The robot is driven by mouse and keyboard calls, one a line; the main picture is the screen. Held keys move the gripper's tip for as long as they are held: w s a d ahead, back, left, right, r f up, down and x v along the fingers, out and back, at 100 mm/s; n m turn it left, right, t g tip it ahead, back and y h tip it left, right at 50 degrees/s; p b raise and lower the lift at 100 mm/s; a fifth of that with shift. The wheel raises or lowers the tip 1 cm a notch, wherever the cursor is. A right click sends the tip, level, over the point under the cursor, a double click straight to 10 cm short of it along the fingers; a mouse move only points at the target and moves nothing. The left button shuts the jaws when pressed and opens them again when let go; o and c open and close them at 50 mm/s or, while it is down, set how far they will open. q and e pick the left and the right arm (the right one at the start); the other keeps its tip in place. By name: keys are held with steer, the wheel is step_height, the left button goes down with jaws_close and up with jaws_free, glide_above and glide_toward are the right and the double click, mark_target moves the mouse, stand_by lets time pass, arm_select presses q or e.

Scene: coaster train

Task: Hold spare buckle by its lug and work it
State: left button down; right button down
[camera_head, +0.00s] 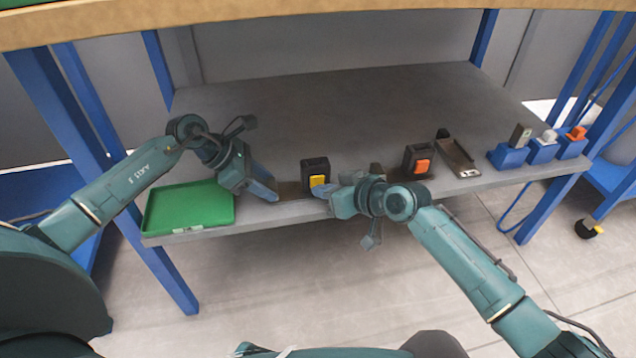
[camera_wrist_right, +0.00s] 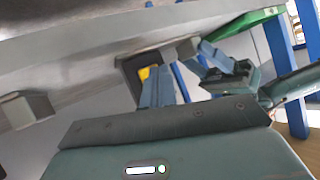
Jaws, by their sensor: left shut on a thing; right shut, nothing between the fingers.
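A black buckle with a yellow button (camera_head: 317,181) stands near the shelf's front edge; it also shows in the right wrist view (camera_wrist_right: 130,72). A flat grey-brown lug (camera_head: 290,188) sticks out from its left side. My left gripper (camera_head: 270,190) is shut on this lug from the left. My right gripper (camera_head: 324,190) is shut and empty, its fingertips just in front of the yellow button. I cannot tell whether they touch it. The right gripper's fingers (camera_wrist_right: 165,85) partly cover the buckle in the wrist view.
A second black buckle with an orange button (camera_head: 422,166) stands to the right. Beyond it lie a dark metal tray (camera_head: 460,158) and several blue blocks (camera_head: 507,157) holding small parts. A green tray (camera_head: 188,208) is at the left. The grey shelf (camera_head: 330,105) is bare behind.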

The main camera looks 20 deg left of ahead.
arm_select(q)
steer(key=shift+f, duration=0.1)
arm_select(e)
steer(key=shift+s+d, duration=0.35)
steer(key=shift+s, duration=0.2)
steer(key=s+d, duration=0.1)
steer(key=s, duration=0.2)
steer(key=s+d, duration=0.1)
steer(key=shift+s+d, duration=0.15)
steer(key=shift+d, duration=0.15)
stand_by(0.3)
arm_select(q)
steer(key=c, duration=0.7)
jaws_free()
steer(key=shift+o, duration=0.2)
